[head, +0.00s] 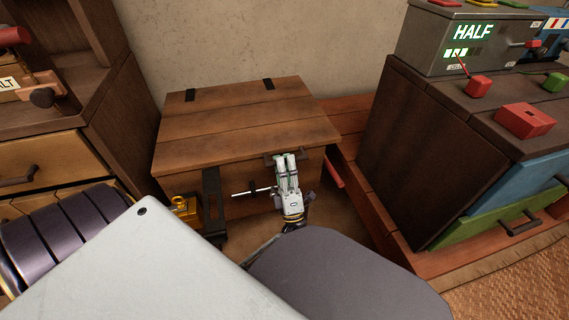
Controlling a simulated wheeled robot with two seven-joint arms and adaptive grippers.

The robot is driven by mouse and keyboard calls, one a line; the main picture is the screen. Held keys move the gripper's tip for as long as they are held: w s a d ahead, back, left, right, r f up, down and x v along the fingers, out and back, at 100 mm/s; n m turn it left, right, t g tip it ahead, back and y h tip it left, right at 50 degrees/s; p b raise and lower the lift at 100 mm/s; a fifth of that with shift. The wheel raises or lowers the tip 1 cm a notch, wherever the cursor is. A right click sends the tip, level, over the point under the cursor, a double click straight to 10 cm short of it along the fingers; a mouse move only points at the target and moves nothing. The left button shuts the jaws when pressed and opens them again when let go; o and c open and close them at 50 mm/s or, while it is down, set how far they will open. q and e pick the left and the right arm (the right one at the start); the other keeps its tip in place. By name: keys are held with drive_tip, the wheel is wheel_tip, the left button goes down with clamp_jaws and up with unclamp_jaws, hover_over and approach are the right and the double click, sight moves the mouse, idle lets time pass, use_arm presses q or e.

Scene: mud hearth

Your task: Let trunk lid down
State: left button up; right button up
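The wooden trunk (237,180) stands against the wall, left of centre. Its plank lid (240,118) lies flat over the box, or very nearly so; I cannot tell whether a small gap is left at the front edge. Two dark hinges show at the lid's back edge. A dark handle (303,154) is at the lid's front edge. My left gripper (286,158) is at this handle, fingers pointing up and close together. They overlap the handle in the picture; whether they grip or touch it is hidden. My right gripper is not in view.
A wooden cabinet (110,120) stands close on the left. A yellow padlock-like thing (184,208) and a red bar (333,173) show near the trunk's front.

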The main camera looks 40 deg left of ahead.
use_arm(q)
drive_tip(key=shift+r, duration=0.15)
drive_tip(key=shift+r, duration=4.95)
drive_tip(key=shift+f, duration=0.1)
